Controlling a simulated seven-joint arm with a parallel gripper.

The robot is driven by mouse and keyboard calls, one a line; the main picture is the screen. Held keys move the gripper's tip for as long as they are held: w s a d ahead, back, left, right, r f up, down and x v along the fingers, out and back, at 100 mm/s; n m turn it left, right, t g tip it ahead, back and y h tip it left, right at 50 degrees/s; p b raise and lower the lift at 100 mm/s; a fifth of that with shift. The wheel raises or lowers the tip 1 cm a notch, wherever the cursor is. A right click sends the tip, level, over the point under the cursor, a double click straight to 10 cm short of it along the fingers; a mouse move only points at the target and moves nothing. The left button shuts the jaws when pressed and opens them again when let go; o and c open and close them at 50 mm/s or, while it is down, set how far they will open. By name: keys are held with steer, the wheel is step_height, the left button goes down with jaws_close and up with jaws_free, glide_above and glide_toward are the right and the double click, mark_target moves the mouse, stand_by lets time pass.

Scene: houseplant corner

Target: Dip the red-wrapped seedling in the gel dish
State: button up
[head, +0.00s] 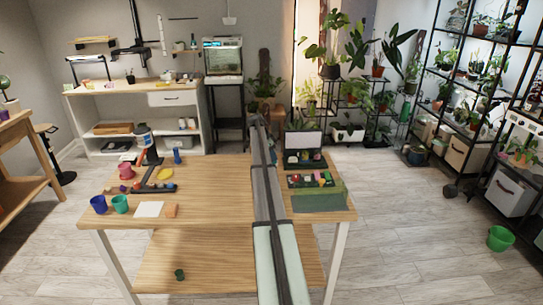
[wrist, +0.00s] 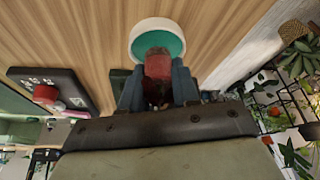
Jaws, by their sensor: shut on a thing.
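My gripper (wrist: 158,88) is shut on the red-wrapped seedling (wrist: 158,64), whose red wrap sticks out between the fingers in the wrist view. The gel dish (wrist: 137,31), round with a white rim and teal gel (wrist: 160,42), lies on the wooden table just beyond the wrap. The wrap overlaps the dish's near part in the picture. I cannot tell whether it touches the gel. In the head view my arm crosses the table, and I cannot make out the gripper, the held seedling or the dish there.
A dark tray (wrist: 72,78) with holes and a red plug (wrist: 45,93) lies left in the wrist view. In the head view, an open dark case (head: 318,157) and a green mat (head: 322,201) lie right of my arm. Blue (head: 99,204) and teal (head: 120,204) cups stand left.

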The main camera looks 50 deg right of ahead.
steer(key=shift+f, duration=0.5)
stand_by(0.5)
steer(key=shift+r, duration=0.1)
stand_by(0.5)
steer(key=shift+r, duration=2.9)
